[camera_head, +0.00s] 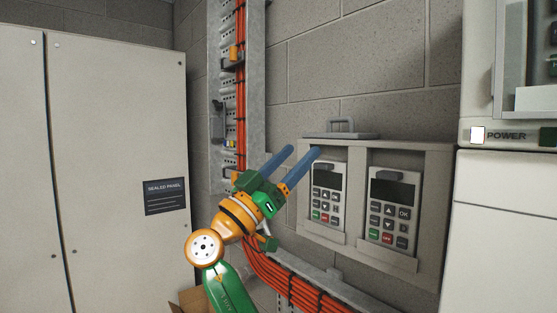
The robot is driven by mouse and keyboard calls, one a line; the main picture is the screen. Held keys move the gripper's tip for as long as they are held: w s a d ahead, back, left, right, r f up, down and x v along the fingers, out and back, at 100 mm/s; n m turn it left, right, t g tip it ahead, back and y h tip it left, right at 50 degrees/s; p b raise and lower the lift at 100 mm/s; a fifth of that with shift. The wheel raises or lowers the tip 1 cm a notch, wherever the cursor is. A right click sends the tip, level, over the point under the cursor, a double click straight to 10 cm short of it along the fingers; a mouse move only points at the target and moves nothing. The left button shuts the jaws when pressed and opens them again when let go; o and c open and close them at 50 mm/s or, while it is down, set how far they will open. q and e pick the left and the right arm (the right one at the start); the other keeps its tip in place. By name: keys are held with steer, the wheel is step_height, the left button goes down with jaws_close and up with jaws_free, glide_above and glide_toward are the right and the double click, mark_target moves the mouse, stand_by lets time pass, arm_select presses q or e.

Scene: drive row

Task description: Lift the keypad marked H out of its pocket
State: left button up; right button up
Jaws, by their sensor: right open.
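Two grey keypads sit side by side in pockets of a grey wall holder (354,158). The left keypad (327,206) and the right keypad (392,210) each have a dark screen, rows of dark buttons and a few red or green ones. I cannot make out an H on either. My right gripper (303,151) is open, its two blue fingers pointing up and right. Its fingertips are near the holder's upper left corner, left of the left keypad's top. Nothing shows between the fingers. My left gripper is not in view.
A grey handle (342,128) stands on top of the holder. Orange cables (240,100) run down a metal tray and pass below the holder. A cabinet with a "SEALED PANEL" plate (165,197) stands left. A unit labelled POWER (505,136) stands close on the right.

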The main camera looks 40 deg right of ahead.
mark_target(320, 167)
steer(key=d+f, duration=0.1)
steer(key=d, duration=0.1)
steer(key=d+f, duration=0.1)
steer(key=d, duration=0.1)
steer(key=w+d+f+b, duration=0.1)
steer(key=d, duration=0.2)
steer(key=shift+w+d, duration=0.1)
steer(key=shift+f+b, duration=0.55)
steer(key=shift+w+d+f, duration=0.15)
steer(key=shift+w, duration=0.05)
jaws_close()
steer(key=shift+r, duration=0.2)
